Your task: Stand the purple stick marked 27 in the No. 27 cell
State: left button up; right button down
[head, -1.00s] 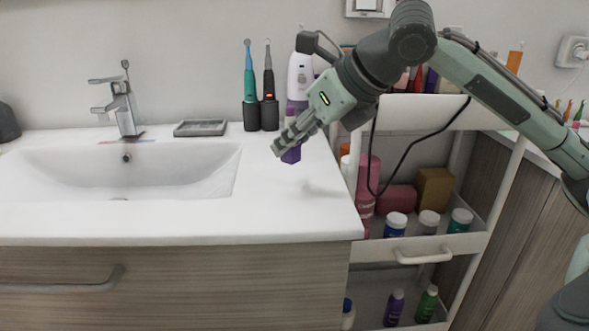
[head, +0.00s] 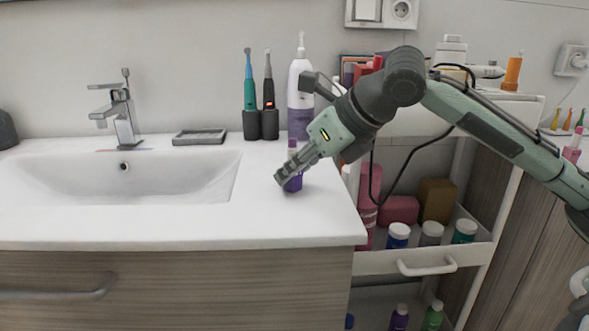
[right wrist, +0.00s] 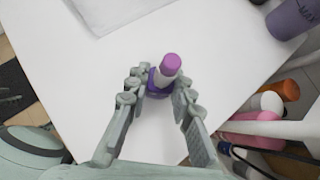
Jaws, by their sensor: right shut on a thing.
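My right gripper (head: 287,179) is shut on a small purple stick (head: 293,186) with a lilac top, above the white counter right of the sink. In the right wrist view the stick (right wrist: 157,82) is between the two fingers of my right gripper (right wrist: 157,90), its lilac top pointing up toward the camera. The stick looks close to upright; I cannot tell whether its base touches the counter. Its number is not readable. I cannot make out a No. 27 cell in either view. My left gripper is not in view.
A white and purple bottle (head: 300,85) and two electric toothbrushes (head: 259,95) stand behind the gripper. The sink (head: 120,172) is left. A white cart (head: 480,258) with bottles and boxes stands right, beyond the counter edge. The front counter is clear.

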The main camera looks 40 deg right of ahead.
jog(key=c, duration=1.3)
grip_release()
